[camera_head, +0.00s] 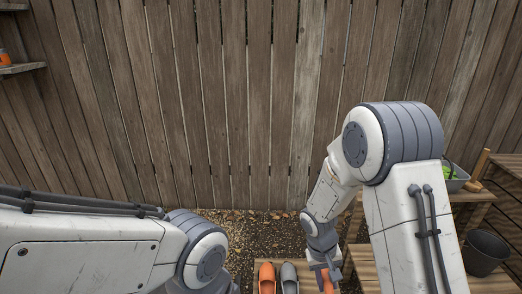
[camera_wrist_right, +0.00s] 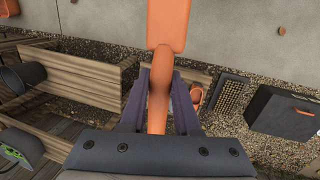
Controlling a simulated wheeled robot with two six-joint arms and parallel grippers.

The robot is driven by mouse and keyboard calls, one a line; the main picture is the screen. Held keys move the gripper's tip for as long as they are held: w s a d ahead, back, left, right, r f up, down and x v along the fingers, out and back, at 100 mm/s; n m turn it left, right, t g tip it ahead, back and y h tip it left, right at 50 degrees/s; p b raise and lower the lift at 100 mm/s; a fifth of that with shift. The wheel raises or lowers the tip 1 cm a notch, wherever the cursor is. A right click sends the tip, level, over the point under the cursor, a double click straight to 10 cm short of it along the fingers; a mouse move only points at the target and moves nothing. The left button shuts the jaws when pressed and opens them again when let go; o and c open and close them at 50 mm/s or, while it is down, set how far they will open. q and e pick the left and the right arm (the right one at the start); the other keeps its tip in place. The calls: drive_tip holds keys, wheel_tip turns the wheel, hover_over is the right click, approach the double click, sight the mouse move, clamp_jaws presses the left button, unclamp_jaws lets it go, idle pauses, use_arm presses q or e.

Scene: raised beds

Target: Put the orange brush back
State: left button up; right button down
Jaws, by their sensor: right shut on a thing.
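The orange brush (camera_wrist_right: 162,75) is in my right gripper (camera_wrist_right: 158,108), and its handle lies between the two dark fingers. In the right wrist view the brush's wide flat end points to the top, away from the palm. In the head view my right gripper (camera_head: 326,266) is low, right of the shoes, and a bit of the orange brush (camera_head: 327,283) shows below it. My left arm shows at the lower left, but its gripper is out of the picture. The brush's place is not clear in these frames.
An orange shoe (camera_head: 267,278) and a grey shoe (camera_head: 290,278) stand on a wooden board. At the right are a dark bucket (camera_head: 485,252) and a planter (camera_head: 454,179). The right wrist view shows a bristly mat (camera_wrist_right: 232,97) and a dark box (camera_wrist_right: 285,125). A plank fence (camera_head: 250,100) closes the back.

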drive_tip(key=r+p, duration=0.2)
drive_tip(key=s+r+p, duration=0.1)
drive_tip(key=r+p, duration=0.1)
drive_tip(key=p, duration=0.1)
drive_tip(key=shift+s+a+r+p, duration=0.15)
drive_tip(key=shift+r+p, duration=0.1)
drive_tip(key=shift+p, duration=0.4)
use_arm(q)
wheel_tip(320, 180, up, 8)
drive_tip(key=shift+r, duration=0.2)
use_arm(e)
drive_tip(key=shift+f, duration=0.1)
